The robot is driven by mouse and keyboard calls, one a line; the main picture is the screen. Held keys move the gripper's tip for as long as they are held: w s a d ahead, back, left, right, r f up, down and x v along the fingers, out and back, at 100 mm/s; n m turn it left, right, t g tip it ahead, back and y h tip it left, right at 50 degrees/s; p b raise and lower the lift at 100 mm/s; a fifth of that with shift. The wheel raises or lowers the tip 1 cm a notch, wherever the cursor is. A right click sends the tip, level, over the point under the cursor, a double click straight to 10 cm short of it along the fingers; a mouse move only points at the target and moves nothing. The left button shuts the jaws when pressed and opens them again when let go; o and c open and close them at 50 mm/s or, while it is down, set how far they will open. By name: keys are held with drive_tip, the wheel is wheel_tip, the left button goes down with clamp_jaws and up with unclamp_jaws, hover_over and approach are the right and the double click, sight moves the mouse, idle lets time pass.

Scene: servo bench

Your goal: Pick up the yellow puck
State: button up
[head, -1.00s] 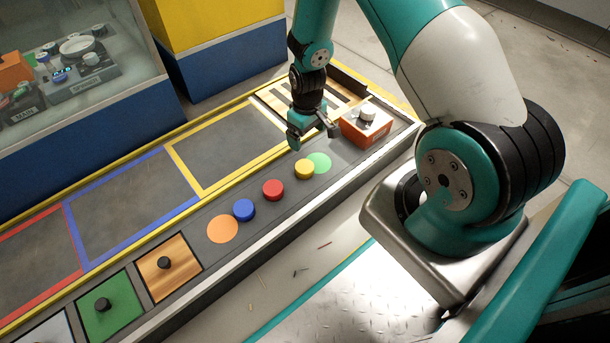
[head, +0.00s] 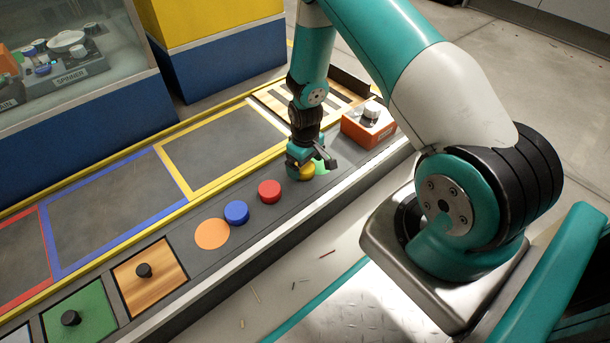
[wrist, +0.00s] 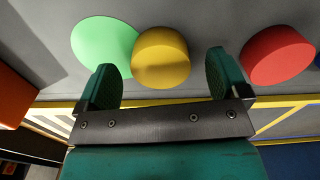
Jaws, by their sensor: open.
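The yellow puck (head: 307,173) is partly hidden behind my gripper (head: 311,168) in the head view. In the wrist view the yellow puck (wrist: 161,58) shows between the two spread fingers of my gripper (wrist: 165,80), nearer the left finger. The fingers are open and hold nothing. The puck rests on the grey bench beside a flat green disc (wrist: 104,47) and overlaps its edge in that view. I cannot tell whether a finger touches the puck.
A red puck (head: 269,191) lies left of my gripper, close to its right finger in the wrist view. A blue puck (head: 236,212) and an orange disc (head: 212,234) lie farther left. An orange box with a white knob (head: 368,127) stands to the right.

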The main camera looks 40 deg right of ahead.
wheel_tip(320, 180, down, 2)
drive_tip(key=shift+b, duration=0.3)
drive_tip(key=shift+r, duration=0.1)
drive_tip(key=c, duration=1)
